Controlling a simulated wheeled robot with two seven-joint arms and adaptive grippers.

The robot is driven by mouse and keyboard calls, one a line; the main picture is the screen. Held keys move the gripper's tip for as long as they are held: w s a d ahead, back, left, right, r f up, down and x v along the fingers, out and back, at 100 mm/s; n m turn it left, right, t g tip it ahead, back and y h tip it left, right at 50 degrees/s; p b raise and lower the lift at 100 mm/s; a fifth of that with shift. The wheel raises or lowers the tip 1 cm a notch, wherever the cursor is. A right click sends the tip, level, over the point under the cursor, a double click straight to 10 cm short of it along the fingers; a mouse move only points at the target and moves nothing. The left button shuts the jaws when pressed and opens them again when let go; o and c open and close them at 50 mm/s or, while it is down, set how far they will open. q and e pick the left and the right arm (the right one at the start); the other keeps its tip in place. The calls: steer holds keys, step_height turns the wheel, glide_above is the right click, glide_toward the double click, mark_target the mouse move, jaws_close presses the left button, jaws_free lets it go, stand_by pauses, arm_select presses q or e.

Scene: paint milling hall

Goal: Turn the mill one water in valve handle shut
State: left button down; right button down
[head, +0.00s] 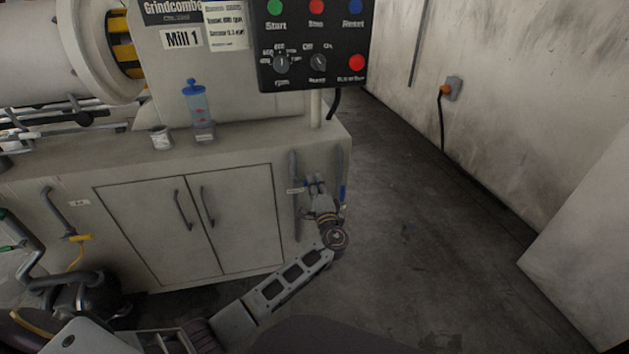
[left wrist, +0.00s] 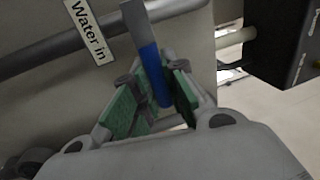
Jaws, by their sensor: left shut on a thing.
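My left gripper (head: 317,181) reaches the right end of the mill one cabinet front. In the left wrist view its green-padded fingers (left wrist: 153,92) are shut on the blue grip of a flat metal valve handle (left wrist: 147,58), one pad on each side. The handle slants steeply across a grey pipe (left wrist: 45,57) bearing a "Water in" label (left wrist: 88,28). In the head view this labelled pipe (head: 293,172) stands just left of my gripper; the gripped handle is mostly hidden there. The valve body is not clear. My right gripper is not in view.
A second pipe (head: 339,162) with a blue part stands close right of my gripper. A blue-capped bottle (head: 196,106) and cup (head: 160,137) stand on top. Floor (head: 440,230) to the right is clear.

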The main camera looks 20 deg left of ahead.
arm_select(q)
steer(key=shift+d+f, duration=0.1)
steer(key=shift+f, duration=0.05)
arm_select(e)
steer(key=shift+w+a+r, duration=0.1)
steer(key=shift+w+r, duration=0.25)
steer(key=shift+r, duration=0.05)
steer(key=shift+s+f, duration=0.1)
arm_select(q)
steer(key=c, duration=1.5)
jaws_free()
steer(key=shift+o, duration=0.3)
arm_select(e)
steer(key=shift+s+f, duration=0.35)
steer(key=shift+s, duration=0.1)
arm_select(q)
steer(key=shift+s+d, duration=0.1)
steer(key=shift+s, duration=0.05)
steer(key=v, duration=1.1)
steer(key=shift+s+d, duration=0.2)
steer(key=shift+s, duration=0.05)
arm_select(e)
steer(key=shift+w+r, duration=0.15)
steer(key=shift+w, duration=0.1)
